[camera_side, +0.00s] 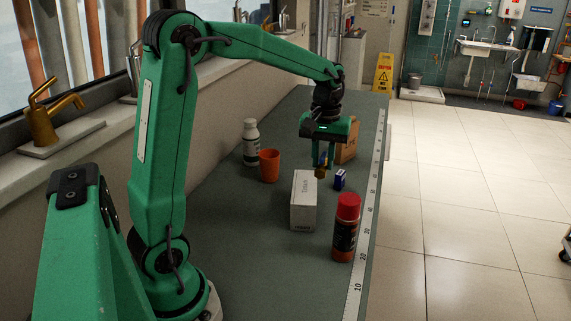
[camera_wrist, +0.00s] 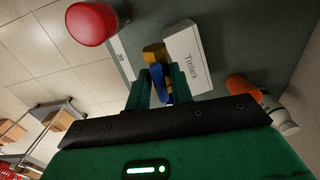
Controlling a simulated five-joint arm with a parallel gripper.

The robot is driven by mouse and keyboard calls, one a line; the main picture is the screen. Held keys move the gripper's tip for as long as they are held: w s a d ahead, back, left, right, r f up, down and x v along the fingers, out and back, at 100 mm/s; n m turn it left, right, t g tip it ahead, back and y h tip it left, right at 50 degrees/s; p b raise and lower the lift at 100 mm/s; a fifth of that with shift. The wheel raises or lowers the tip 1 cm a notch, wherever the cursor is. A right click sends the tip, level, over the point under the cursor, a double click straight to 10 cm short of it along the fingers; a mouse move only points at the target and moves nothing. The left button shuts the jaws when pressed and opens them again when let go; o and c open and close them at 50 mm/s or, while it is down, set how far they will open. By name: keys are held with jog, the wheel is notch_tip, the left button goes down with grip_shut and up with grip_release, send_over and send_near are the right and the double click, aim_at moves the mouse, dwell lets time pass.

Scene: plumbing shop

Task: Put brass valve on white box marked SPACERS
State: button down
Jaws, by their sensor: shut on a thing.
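My gripper (camera_side: 323,156) is shut on a brass valve with a blue handle (camera_side: 321,172), which hangs from the fingers above the bench. In the wrist view the valve's brass body (camera_wrist: 154,50) and blue handle (camera_wrist: 157,82) show between the fingers of my gripper (camera_wrist: 161,76). A white box (camera_side: 303,205) lies on the bench; in the side view the valve appears just beyond its far right end. The box also shows in the wrist view (camera_wrist: 187,62), to the right of the valve, with "Tinlark" on top. Its front print is too small to read.
A red spray can (camera_side: 346,225) stands right of the white box. An orange cup (camera_side: 269,166) and white bottle (camera_side: 250,142) stand to the left. A cardboard box (camera_side: 350,143) is behind my gripper. A ruler (camera_side: 366,222) lines the bench edge.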

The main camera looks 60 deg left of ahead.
jog(key=a+f, duration=0.2)
jog(key=a, duration=0.1)
jog(key=a+f, duration=0.1)
jog(key=a, duration=0.2)
jog(key=a+f, duration=0.2)
jog(key=a, duration=0.1)
jog(key=shift+w+a+f, duration=0.2)
jog(key=shift+w+f, duration=0.1)
jog(key=shift+w, duration=0.1)
jog(key=shift+f, duration=2)
jog(key=shift+f, duration=0.1)
jog(key=c, duration=1.2)
grip_release()
jog(key=shift+c, duration=0.2)
